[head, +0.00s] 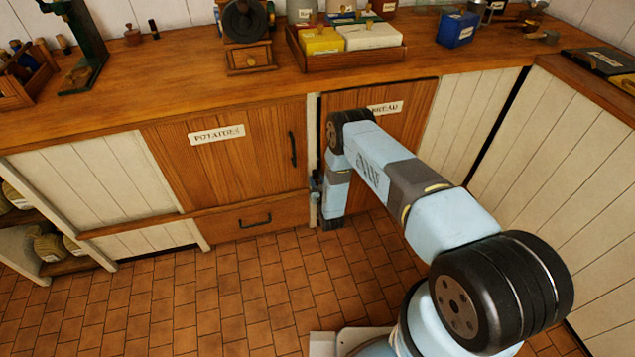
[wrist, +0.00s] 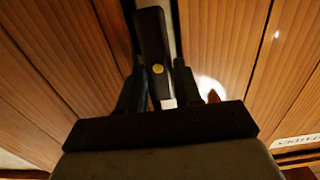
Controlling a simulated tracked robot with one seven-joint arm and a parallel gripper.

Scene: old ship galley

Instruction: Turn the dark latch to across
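The dark latch (wrist: 152,40) shows in the wrist view as a long dark bar with a brass-coloured pivot. It stands nearly upright in that picture, along the gap between two wooden doors. The two fingers of my gripper (wrist: 159,75) lie one on each side of its lower part. They are close to its sides, but I cannot tell whether both touch it. In the head view my gripper (head: 316,188) is low against the pale post between the potatoes door (head: 230,160) and the bread door (head: 408,125). I cannot make out the latch there.
My arm crosses in front of the bread door. The potatoes door has a dark upright handle (head: 292,149), and a drawer (head: 235,222) lies below it. The wooden counter (head: 190,75) above bears a tray (head: 360,60) of boxes. The tiled floor (head: 225,290) is clear at the left.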

